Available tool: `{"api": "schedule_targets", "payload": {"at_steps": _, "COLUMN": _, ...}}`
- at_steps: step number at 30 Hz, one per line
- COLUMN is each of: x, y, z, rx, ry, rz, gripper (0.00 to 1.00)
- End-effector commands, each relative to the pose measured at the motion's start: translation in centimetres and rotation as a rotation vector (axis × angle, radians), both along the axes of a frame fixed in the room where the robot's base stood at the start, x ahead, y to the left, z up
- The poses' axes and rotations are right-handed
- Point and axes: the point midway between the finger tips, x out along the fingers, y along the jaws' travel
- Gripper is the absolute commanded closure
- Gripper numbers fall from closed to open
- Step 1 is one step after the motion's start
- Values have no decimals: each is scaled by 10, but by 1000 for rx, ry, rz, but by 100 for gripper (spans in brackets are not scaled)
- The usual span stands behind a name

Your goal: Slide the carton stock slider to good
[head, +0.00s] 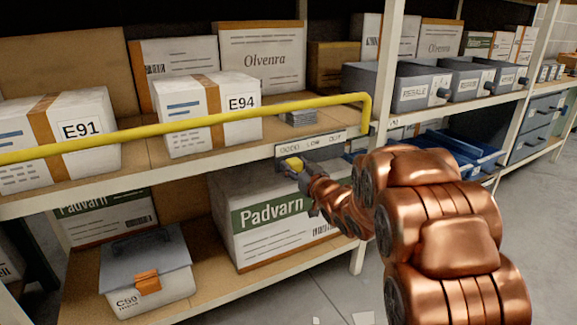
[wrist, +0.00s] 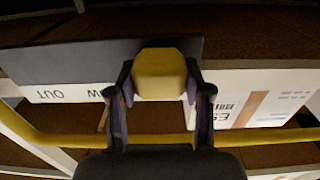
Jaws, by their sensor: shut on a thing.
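The stock slider (head: 331,155) is a dark plate with a pale label strip reading GOOD, LOW, OUT from left to right. It is fixed to the shelf's front edge. Its yellow knob (head: 293,163) sits at the left end, under the word GOOD. My gripper (head: 303,172) is shut on the knob. In the wrist view, the plate (wrist: 75,62) appears upside down, with OUT and part of LOW readable. There the knob (wrist: 160,75) is between both fingers of my gripper (wrist: 160,90) and hides the strip's GOOD end.
A yellow rail (head: 200,122) runs along the shelf front above the slider. Cartons marked E91 (head: 60,135) and E94 (head: 195,115) stand on that shelf. A Padvarn carton (head: 270,220) stands below, beside a lidded box (head: 147,275). Grey bins (head: 420,88) line the right rack.

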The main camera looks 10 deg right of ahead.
Motion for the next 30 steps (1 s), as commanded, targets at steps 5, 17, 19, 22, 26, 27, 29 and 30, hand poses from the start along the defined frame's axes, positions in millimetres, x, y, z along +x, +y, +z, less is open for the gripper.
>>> {"api": "schedule_targets", "payload": {"at_steps": 5, "x": -1, "y": 4, "z": -1, "rx": -1, "ry": 2, "rz": 6, "gripper": 100}}
{"api": "schedule_targets", "payload": {"at_steps": 17, "x": -1, "y": 4, "z": -1, "rx": -1, "ry": 2, "rz": 8, "gripper": 25}}
{"api": "schedule_targets", "payload": {"at_steps": 19, "x": -1, "y": 4, "z": -1, "rx": -1, "ry": 2, "rz": 7, "gripper": 25}}
{"api": "schedule_targets", "payload": {"at_steps": 22, "x": -1, "y": 3, "z": -1, "rx": -1, "ry": 2, "rz": 5, "gripper": 25}}
{"api": "schedule_targets", "payload": {"at_steps": 26, "x": -1, "y": 2, "z": 0, "rx": -1, "ry": 2, "rz": 4, "gripper": 25}}
{"api": "schedule_targets", "payload": {"at_steps": 27, "x": -1, "y": 2, "z": 0, "rx": -1, "ry": 2, "rz": 5, "gripper": 25}}
{"api": "schedule_targets", "payload": {"at_steps": 29, "x": -3, "y": 2, "z": 0, "rx": -1, "ry": 2, "rz": 5, "gripper": 25}}
{"api": "schedule_targets", "payload": {"at_steps": 30, "x": -4, "y": 2, "z": 0, "rx": -1, "ry": 2, "rz": 5, "gripper": 25}}
